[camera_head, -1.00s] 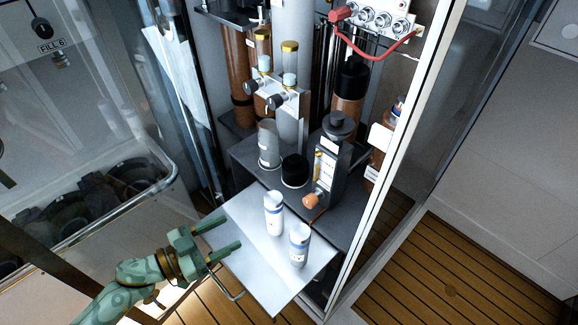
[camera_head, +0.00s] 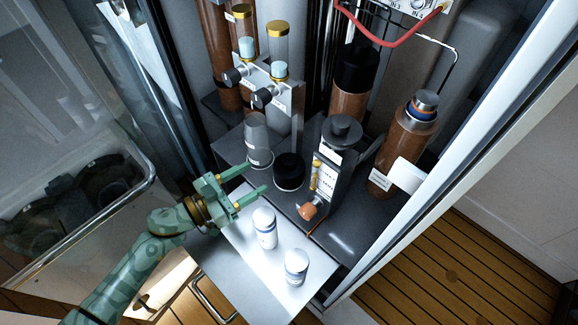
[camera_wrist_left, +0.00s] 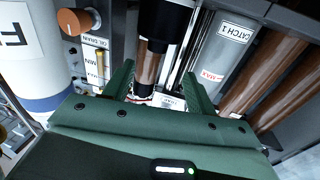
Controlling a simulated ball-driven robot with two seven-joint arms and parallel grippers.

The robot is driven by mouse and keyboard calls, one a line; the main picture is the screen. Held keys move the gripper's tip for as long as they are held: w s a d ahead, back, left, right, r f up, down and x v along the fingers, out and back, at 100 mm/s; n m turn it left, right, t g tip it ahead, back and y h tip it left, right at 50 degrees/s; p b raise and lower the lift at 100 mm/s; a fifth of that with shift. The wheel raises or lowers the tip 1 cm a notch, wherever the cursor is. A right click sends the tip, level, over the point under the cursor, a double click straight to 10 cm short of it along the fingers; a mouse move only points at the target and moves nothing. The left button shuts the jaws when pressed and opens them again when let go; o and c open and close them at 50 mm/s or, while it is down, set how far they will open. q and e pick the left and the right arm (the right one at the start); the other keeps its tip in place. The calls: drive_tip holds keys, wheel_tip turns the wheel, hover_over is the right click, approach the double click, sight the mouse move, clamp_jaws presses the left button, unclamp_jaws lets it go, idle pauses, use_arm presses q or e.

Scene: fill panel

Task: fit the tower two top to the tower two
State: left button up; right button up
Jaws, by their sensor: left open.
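A short black cap (camera_head: 289,171), which looks like the tower two top, sits on the dark deck of the cabinet. The brown cylinder (camera_head: 395,155) at the right, with a grey and blue end showing at its top, looks like tower two; no label confirms either. My left gripper (camera_head: 258,180) is open and empty, its fingertips pointing at the cap from the left, a short gap away. My right gripper is not in view.
Two white and blue canisters (camera_head: 265,228) stand on the pale pulled-out shelf (camera_head: 225,262). The clear catch cylinder (camera_head: 257,140) is left of the cap; a dark unit with an orange knob (camera_head: 308,211) is right. A black-capped brown tower (camera_head: 352,90) stands behind.

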sight(283, 163)
use_arm(q)
drive_tip(key=b+x, duration=0.1)
drive_tip(key=x, duration=0.4)
drive_tip(key=shift+f, duration=0.2)
drive_tip(key=shift+w+d+r, duration=0.1)
drive_tip(key=shift+w+d, duration=0.1)
drive_tip(key=shift+d, duration=0.05)
drive_tip(key=shift+w+d+b, duration=0.1)
drive_tip(key=shift+d+b, duration=0.2)
drive_tip(key=b+x, duration=0.2)
drive_tip(key=x, duration=0.2)
drive_tip(key=shift+d, duration=0.35)
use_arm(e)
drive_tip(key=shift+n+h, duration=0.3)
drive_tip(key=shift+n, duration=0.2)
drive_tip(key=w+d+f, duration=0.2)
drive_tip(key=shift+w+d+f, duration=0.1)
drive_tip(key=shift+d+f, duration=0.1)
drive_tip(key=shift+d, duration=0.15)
use_arm(q)
drive_tip(key=c, duration=1.2)
drive_tip(key=shift+r, duration=0.1)
clamp_jaws()
drive_tip(key=shift+r, duration=0.1)
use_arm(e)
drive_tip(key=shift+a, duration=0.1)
